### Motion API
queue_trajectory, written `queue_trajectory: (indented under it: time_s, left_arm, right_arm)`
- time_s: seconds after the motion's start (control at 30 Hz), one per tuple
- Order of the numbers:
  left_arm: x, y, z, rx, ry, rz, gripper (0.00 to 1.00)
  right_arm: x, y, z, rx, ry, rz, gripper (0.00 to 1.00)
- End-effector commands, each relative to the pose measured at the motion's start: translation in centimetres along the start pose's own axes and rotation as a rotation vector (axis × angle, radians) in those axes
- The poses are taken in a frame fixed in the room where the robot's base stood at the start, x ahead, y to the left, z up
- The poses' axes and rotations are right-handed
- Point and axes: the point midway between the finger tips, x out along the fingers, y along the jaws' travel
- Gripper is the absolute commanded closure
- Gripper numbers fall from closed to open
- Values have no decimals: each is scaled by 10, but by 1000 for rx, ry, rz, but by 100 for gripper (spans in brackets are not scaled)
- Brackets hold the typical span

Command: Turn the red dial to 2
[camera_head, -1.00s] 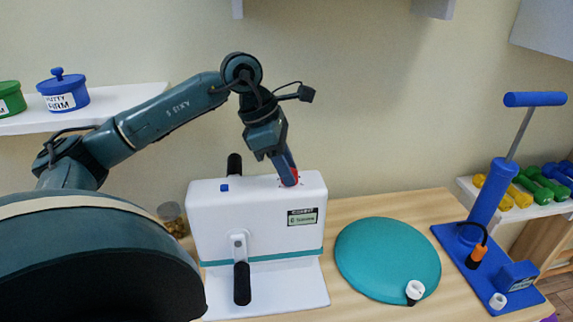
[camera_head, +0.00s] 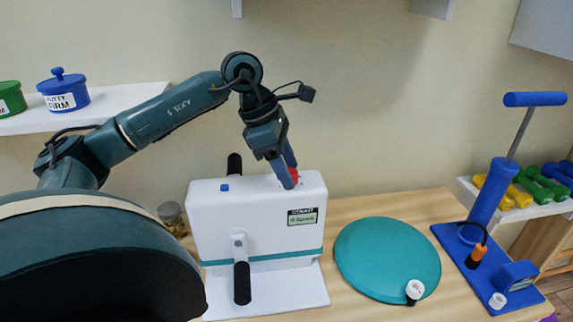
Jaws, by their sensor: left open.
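The red dial (camera_head: 295,175) sits on top of the white pedal exerciser box (camera_head: 218,213), near its right end. Only a small part of the dial shows; my fingers hide most of it, and its pointer and numbers cannot be read. My left gripper (camera_head: 290,177) points down at the dial from above, its blue fingers apart and at the dial. Whether the fingers touch it I cannot tell. My right gripper is not in view.
The box has a black-gripped crank (camera_head: 242,282) in front and another handle (camera_head: 234,166) behind. A teal cushion (camera_head: 385,258) lies to the right, then a blue pump (camera_head: 484,205). A jar (camera_head: 172,218) stands at left. Bare wooden table (camera_head: 400,204) lies behind the cushion.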

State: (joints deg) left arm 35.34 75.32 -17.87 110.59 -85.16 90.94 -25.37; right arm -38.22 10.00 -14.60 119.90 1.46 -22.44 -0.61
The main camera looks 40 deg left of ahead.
Motion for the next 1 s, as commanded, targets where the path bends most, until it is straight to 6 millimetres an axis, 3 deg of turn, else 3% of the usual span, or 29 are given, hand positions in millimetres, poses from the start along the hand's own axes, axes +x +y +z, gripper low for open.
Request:
queue_trajectory:
  time_s: [0.17, 0.6, 1.0]
  left_arm:
    - [-5, 0, 0, 0, -1, 2, 48]
    - [-70, 0, 0, 0, -1, 2, 48]
    - [-75, 0, 0, 0, 0, 0, 48]
  right_arm:
    - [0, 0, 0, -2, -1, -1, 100]
    - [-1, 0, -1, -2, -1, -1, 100]
    - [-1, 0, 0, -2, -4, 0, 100]
